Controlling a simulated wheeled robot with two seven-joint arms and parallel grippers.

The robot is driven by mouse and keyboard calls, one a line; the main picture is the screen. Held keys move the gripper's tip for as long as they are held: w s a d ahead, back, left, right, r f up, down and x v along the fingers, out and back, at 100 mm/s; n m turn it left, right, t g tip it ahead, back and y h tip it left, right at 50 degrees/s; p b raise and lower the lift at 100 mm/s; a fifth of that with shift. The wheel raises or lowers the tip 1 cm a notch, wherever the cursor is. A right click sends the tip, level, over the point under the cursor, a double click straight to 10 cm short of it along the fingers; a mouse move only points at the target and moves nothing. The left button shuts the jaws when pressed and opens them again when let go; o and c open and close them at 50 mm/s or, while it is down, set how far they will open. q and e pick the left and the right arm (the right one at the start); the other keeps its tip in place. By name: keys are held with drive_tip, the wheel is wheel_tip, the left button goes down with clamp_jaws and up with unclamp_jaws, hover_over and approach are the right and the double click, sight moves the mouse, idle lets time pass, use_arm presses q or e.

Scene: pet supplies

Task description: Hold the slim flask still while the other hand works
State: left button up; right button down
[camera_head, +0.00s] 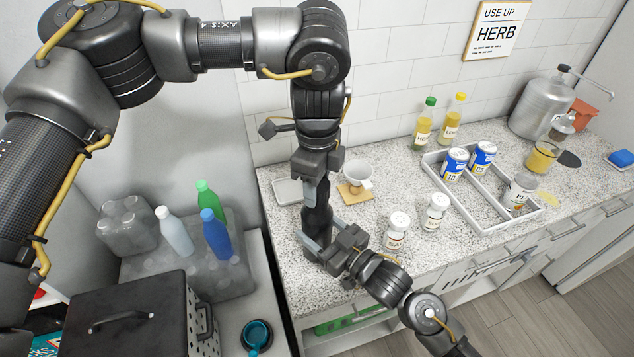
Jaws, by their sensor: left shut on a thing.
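The slim flask (318,218) is dark and looks upright above the speckled counter, left of the cup. My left gripper (312,190) points down from above and is shut on the upper part of the flask. My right gripper (322,240) comes in from the lower right, with its fingers at the lower part of the flask. I cannot tell whether those fingers touch it or are closed. The flask's base is partly hidden by my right gripper.
A white cup (358,174) on a wooden coaster stands just right of the flask. Two white-lidded jars (396,232) (434,213) stand further right, before a divided tray (463,207) with cans. A shallow grey tray (288,191) lies behind left. The counter's front edge is close.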

use_arm(q)
drive_tip(key=n, duration=0.7)
drive_tip(key=shift+n, duration=0.4)
drive_tip(key=n, duration=0.5)
drive_tip(key=shift+r, duration=0.2)
drive_tip(key=shift+r, duration=0.95)
drive_tip(key=shift+r, duration=2.05)
use_arm(e)
drive_tip(key=shift+c, duration=1.4)
unclamp_jaws()
